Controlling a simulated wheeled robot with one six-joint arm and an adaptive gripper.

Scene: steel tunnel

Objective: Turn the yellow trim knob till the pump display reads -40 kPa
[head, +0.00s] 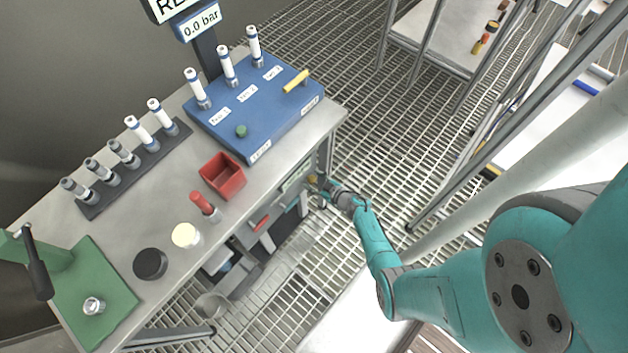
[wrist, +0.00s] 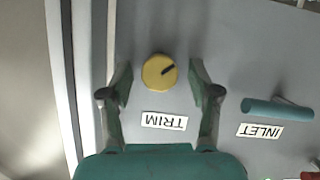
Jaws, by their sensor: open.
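The yellow trim knob (wrist: 159,72) shows in the wrist view, round, with a dark pointer line slanting toward the upper right. A white TRIM label (wrist: 164,121), upside down in this view, is beside it. My gripper (wrist: 160,75) is open, one finger on each side of the knob, with a visible gap on both sides. In the head view my gripper (head: 325,187) is at the bench's front side, low by its right corner, and the knob shows only as a small yellow spot (head: 312,178). No kPa reading is legible in either view.
A teal INLET handle (wrist: 277,109) sits right of the knob in the wrist view. On the bench are a blue manifold (head: 265,125), a red bin (head: 236,186) and a green press base (head: 112,275). A display (head: 200,22) reads 0.0 bar. Grating floor lies right of the bench.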

